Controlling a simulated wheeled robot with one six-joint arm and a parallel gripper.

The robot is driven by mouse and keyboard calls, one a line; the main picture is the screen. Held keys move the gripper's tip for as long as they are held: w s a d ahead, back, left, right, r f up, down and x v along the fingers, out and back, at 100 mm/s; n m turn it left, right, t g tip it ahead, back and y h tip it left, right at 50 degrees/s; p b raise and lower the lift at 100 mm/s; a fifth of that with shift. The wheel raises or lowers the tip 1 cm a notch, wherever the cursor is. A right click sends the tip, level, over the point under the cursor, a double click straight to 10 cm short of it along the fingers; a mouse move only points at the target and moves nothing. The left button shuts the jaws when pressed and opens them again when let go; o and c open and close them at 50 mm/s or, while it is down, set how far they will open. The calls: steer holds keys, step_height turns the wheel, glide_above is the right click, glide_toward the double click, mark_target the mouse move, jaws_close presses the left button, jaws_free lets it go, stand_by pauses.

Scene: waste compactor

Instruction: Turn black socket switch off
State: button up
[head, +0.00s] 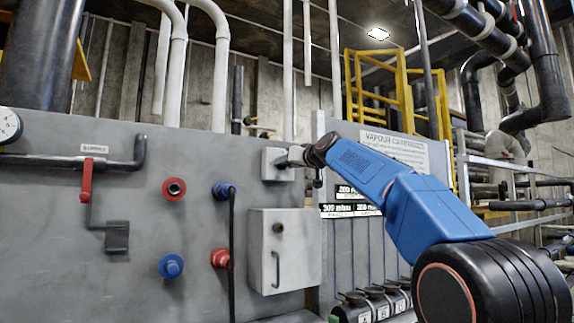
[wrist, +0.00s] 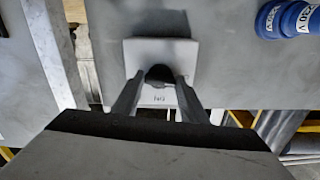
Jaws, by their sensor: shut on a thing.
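The black socket switch (wrist: 160,73) is a dark rounded knob on a light grey box (wrist: 142,50) in the wrist view. My gripper (wrist: 158,82) has one finger on each side of the knob and is shut on it. In the head view, the grey box (head: 270,164) is on the grey panel near its right edge. My gripper (head: 292,156) reaches it from the right and hides the knob there. The knob's exact turn angle cannot be told.
A grey cabinet (head: 295,251) with a handle is below the switch box. A red valve handle (head: 86,181) is at far left.

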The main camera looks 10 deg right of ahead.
steer(key=shift+f+n, duration=0.1)
steer(key=shift+n, duration=0.5)
steer(key=o, duration=1)
steer(key=shift+o, duration=0.2)
steer(key=v, duration=1.7)
steer(key=shift+s, duration=0.15)
